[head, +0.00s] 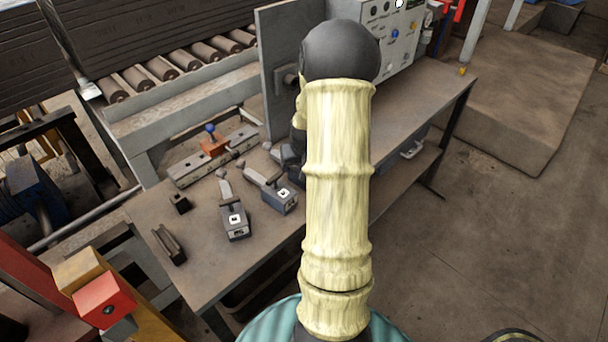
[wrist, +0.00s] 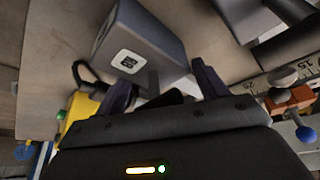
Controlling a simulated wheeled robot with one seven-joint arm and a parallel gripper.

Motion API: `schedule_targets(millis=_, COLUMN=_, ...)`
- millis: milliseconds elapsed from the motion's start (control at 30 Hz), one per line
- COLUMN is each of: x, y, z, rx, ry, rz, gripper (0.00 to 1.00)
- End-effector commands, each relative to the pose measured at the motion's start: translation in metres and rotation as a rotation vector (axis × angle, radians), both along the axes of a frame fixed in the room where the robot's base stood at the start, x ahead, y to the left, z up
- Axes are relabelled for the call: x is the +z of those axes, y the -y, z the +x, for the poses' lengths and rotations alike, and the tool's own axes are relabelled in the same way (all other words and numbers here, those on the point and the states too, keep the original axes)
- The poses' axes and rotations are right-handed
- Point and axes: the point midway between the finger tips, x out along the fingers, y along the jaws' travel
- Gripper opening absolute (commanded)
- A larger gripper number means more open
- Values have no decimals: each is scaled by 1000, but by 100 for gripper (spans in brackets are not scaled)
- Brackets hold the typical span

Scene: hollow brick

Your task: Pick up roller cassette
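Several grey blocks with white square labels and stem-like arms lie on the bench; I take these for roller cassettes but cannot tell which one is meant. In the head view, one grey block (head: 235,222) is nearest and another (head: 281,197) is right of it. A third, partly hidden one shows beside my arm. In the wrist view, a labelled grey block (wrist: 145,42) fills the top centre, just beyond my gripper (wrist: 162,84). My two dark fingers are apart, with the block's narrow stem showing between them. Contact cannot be told.
The bench (head: 205,270) also holds a long fixture (head: 215,155) with an orange part and blue knob, and small dark blocks (head: 168,244). An upright grey plate (head: 278,65) and a control panel (head: 398,45) stand behind. A roller conveyor (head: 165,70) is at back left.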

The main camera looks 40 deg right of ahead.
Motion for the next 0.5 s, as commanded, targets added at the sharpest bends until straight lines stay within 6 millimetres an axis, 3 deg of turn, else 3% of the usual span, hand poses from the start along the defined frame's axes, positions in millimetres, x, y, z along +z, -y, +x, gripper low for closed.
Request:
schedule_targets(millis=33, x=0, y=0, z=0, rx=1, ry=0, rz=0, gripper=61)
schedule_targets(millis=200, x=0, y=0, z=0, rx=0, ry=-1, rz=0, gripper=28)
schedule_targets(millis=500, x=2, y=0, z=0, rx=1, ry=1, rz=-1, gripper=28)
